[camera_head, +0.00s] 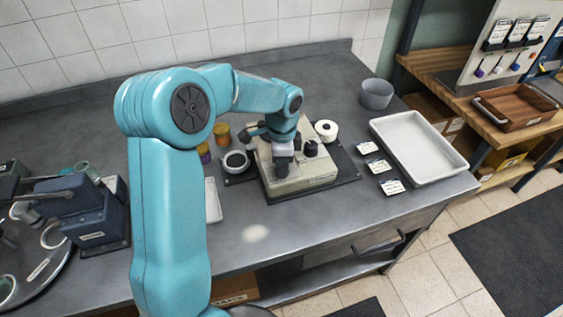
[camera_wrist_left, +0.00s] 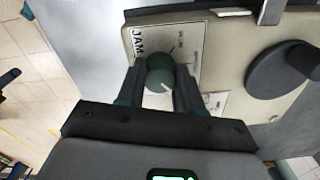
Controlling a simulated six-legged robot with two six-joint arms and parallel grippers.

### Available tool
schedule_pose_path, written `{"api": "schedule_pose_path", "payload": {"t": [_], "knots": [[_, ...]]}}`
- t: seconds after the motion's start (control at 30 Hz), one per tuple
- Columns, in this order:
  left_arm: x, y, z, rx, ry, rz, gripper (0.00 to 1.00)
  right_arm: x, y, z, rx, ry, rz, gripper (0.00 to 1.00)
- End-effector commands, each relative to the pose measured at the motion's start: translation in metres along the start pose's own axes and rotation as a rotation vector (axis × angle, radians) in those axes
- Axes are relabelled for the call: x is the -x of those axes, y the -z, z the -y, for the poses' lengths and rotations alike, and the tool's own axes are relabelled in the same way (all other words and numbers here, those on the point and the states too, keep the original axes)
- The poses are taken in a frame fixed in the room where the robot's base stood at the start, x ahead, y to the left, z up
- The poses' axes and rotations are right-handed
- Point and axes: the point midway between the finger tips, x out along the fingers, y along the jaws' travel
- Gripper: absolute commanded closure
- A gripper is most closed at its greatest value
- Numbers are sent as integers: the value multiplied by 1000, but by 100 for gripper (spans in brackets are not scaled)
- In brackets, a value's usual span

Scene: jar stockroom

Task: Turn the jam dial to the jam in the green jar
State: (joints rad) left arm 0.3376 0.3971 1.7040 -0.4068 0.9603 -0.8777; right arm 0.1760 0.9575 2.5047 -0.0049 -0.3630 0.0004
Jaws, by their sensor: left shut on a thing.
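My left gripper (camera_head: 283,166) reaches down to the front of a beige machine (camera_head: 312,181) on the grey bench. In the left wrist view its two fingers (camera_wrist_left: 160,86) are shut on the jam dial (camera_wrist_left: 160,70), a dark green round knob with a pale pointer line. The line points toward the lower right of that picture. A label reading JAM (camera_wrist_left: 138,40) is beside the dial. In the head view the gripper hides the dial. Two small jars with orange and yellow-purple colours (camera_head: 221,133) stand behind the arm. I cannot make out a green jar for certain.
A larger black knob (camera_wrist_left: 282,70) is beside the dial on the machine. A white tray (camera_head: 418,146), several small cards (camera_head: 379,166) and a grey bowl (camera_head: 376,94) are to the right. A dark blue device (camera_head: 88,213) stands at the left.

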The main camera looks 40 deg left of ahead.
Motion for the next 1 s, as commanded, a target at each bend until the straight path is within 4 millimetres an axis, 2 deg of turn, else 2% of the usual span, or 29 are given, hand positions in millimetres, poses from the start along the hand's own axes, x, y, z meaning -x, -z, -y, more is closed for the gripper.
{"api": "schedule_pose_path", "payload": {"t": [0.17,0.2,0.27,0.53,0.67,0.77,1.0], "knots": [[0,2,0,0,1,-6,95,0,0,0,0,0,0,57],[0,2,0,0,1,-6,55,0,0,0,0,0,0,57],[0,2,0,1,1,-5,39,0,0,0,0,0,0,57],[0,1,0,1,0,-2,39,0,0,0,0,0,0,57],[9,1,0,1,3,-3,39,-1,0,0,0,0,0,57],[28,1,1,2,5,-5,39,-2,0,-1,0,0,0,57],[93,2,1,1,6,-6,39,-3,0,-1,0,0,0,57]]}}
